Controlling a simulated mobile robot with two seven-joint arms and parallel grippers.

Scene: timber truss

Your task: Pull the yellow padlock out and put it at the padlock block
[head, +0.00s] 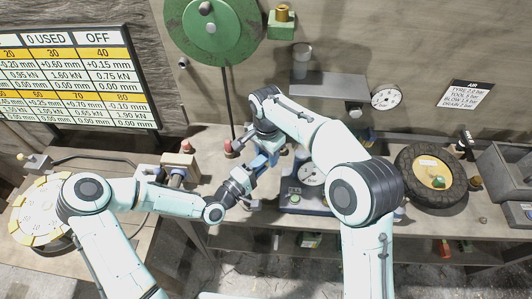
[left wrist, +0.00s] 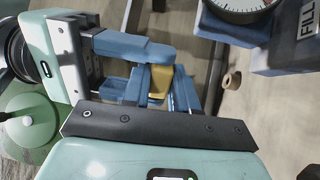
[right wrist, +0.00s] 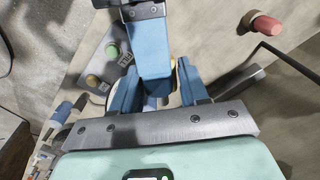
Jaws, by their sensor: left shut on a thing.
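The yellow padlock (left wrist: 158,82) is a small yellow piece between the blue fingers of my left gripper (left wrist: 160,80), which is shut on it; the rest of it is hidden. In the head view my left gripper (head: 256,168) is above the bench's middle, reaching up and right. My right gripper (head: 270,150) meets it from above. In the right wrist view its blue fingers (right wrist: 157,72) are apart, with a left finger in front of the gap and a sliver of yellow beside it. I cannot tell whether they touch the padlock. I cannot make out the padlock block for sure.
A blue scale with a round dial (head: 311,172) stands just right of the grippers. A beige block (head: 181,167) is to their left. A tyre (head: 405,163) and a grey metal box (head: 503,170) are at the right.

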